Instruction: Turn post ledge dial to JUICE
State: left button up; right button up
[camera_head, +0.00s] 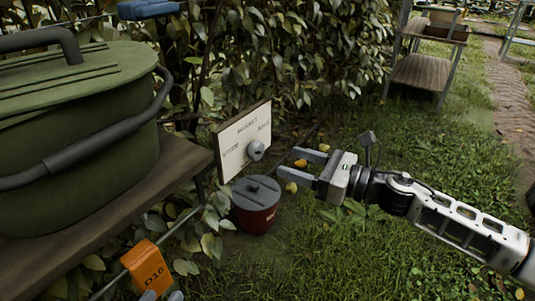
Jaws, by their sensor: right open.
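The dial is a grey round knob (256,150) on a white wood-framed panel (232,160) beside the wooden ledge. Small words are printed around the knob at left, top and right, too small to read surely. Which word the knob points at cannot be told. My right gripper (289,162) comes from the right with its two fingers apart and empty. Its tips point at the panel, a little right of the knob, and appear not to touch it. Two grey tips of my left gripper (162,296) show at the bottom edge, below an orange D16 tag; the rest is out of view.
A large green lidded pot (80,120) with a black handle stands on the wooden ledge (150,190) at left. A dark red lidded bucket (256,218) stands on the grass below the panel. The orange tag (147,267) hangs on a wire. A leafy hedge is behind; open grass lies right.

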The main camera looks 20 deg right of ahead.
aim_at(261, 152)
jog(key=x, duration=0.7)
jog(key=c, duration=1)
